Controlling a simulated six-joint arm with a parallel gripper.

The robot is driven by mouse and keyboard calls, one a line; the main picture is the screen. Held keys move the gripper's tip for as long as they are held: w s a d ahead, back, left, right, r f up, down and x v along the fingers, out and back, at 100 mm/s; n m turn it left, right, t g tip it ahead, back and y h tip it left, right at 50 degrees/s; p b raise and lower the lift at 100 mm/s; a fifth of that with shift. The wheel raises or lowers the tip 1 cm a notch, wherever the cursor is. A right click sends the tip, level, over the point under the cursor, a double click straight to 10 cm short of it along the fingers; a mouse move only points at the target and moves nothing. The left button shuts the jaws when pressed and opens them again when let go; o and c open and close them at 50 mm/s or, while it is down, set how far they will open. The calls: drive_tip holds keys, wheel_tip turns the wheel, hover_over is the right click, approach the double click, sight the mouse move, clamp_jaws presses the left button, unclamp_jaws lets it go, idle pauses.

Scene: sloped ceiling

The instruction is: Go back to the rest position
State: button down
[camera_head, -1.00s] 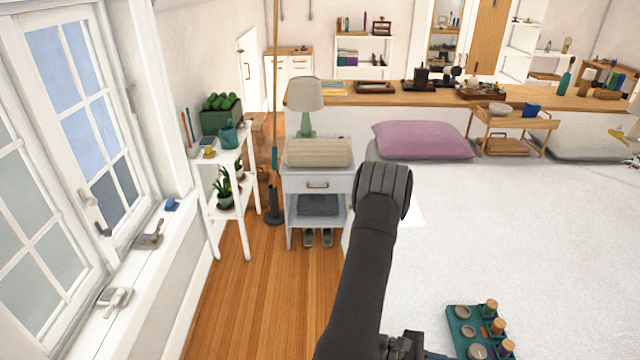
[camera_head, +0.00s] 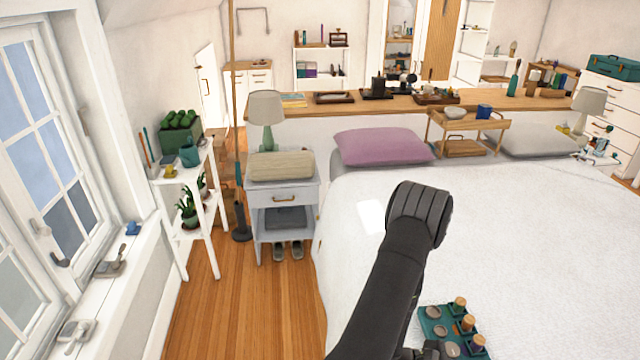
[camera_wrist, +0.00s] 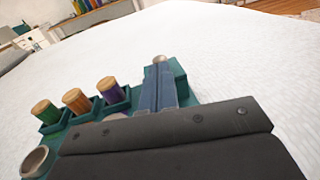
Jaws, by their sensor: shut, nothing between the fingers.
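My gripper (camera_wrist: 157,86) shows in the wrist view as two blue-grey fingers lying together, shut with nothing between them. They reach over a teal tray (camera_head: 427,318) on the white bed; whether they touch it I cannot tell. The tray holds pegs with wooden tops: a green one (camera_wrist: 48,117), an orange-brown one (camera_wrist: 80,105) and a purple one (camera_wrist: 113,95). Round pale cups sit in its other row. In the head view my dark arm reaches up from the bottom edge, bent at the elbow, and the fingers are hidden or out of frame.
The white bed (camera_head: 540,230) is mostly clear right of my arm. A purple pillow (camera_head: 383,147) lies at its head. A grey nightstand (camera_head: 284,203) with a lamp (camera_head: 266,112) and a white plant shelf (camera_head: 207,226) stand at left, near the window (camera_head: 45,160).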

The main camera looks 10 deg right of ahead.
drive_tip(key=v, duration=0.7)
drive_tip(key=s+v, duration=0.1)
drive_tip(key=v, duration=0.3)
drive_tip(key=shift+w+a+f, duration=0.1)
drive_tip(key=shift+a, duration=0.3)
drive_tip(key=shift+d, duration=0.1)
drive_tip(key=x, duration=0.7)
drive_tip(key=w+x, duration=0.1)
drive_tip(key=x, duration=0.3)
drive_tip(key=shift+d, duration=0.2)
drive_tip(key=shift+w+a, duration=0.1)
drive_tip(key=shift+a, duration=0.55)
idle(0.4)
